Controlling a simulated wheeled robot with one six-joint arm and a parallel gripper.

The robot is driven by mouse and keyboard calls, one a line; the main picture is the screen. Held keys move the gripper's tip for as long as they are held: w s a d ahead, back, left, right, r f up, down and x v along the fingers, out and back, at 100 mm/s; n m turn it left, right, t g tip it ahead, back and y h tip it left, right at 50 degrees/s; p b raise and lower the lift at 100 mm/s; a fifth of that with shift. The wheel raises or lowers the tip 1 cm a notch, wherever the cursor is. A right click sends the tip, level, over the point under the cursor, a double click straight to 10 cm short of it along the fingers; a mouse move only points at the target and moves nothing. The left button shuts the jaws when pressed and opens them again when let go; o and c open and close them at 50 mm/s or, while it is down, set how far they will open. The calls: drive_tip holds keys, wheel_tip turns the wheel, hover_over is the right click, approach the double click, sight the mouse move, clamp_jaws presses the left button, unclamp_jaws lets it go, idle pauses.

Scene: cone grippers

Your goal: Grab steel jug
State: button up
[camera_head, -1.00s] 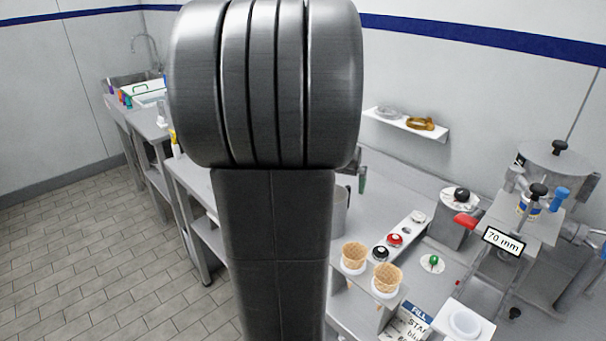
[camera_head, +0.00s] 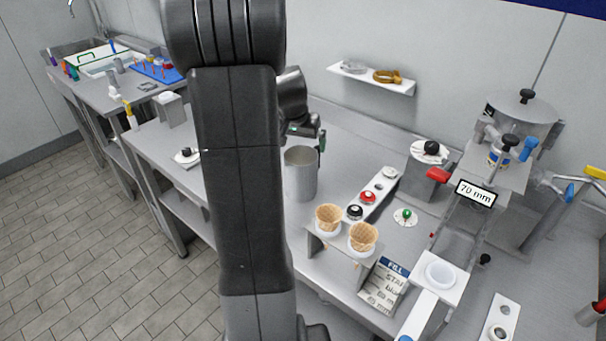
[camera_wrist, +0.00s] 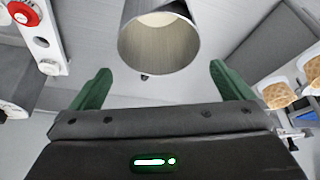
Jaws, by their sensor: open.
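The steel jug (camera_head: 301,178) is a grey metal cylinder standing upright on the steel table, just right of my arm in the head view. In the wrist view the jug (camera_wrist: 158,48) shows its open round mouth and pale inside. My gripper (camera_wrist: 158,82) is open, with its green fingers spread wide. The jug lies ahead of and between the two fingers, apart from both. In the head view my gripper (camera_head: 322,141) is just above and behind the jug, partly hidden by my arm.
Two waffle cones (camera_head: 328,217) stand in a holder in front of the jug. A button strip (camera_head: 368,196) lies to its right. A machine (camera_head: 500,150) with a 70 mm label stands at the right. A wall shelf (camera_head: 372,80) is behind. Bare table lies behind the jug.

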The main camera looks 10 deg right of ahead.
sight(301, 151)
drive_tip(key=x, duration=0.4)
drive_tip(key=shift+s+a+f+p, duration=0.1)
drive_tip(key=shift+s+f+p, duration=0.05)
drive_tip(key=shift+s+p, duration=0.15)
